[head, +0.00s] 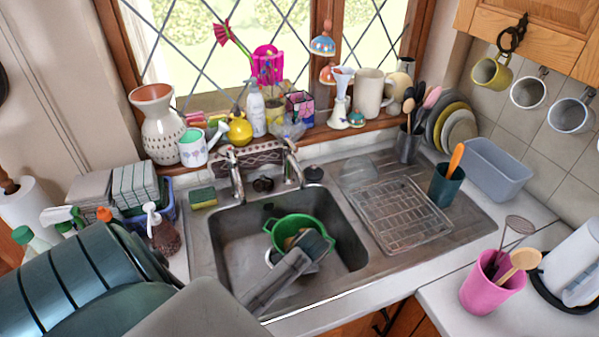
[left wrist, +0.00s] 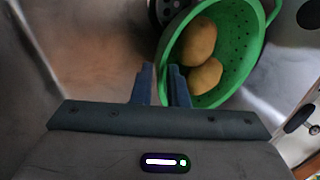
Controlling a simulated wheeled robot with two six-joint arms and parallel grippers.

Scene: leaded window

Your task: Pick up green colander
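My right gripper is in neither view.
The steel sink basin (head: 240,255) has free room left of the colander. A tap (head: 236,180) stands behind it. A wire rack (head: 400,210) and a dark teal cup (head: 446,185) are on the drainer. A pink pot (head: 490,290) stands at the right.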

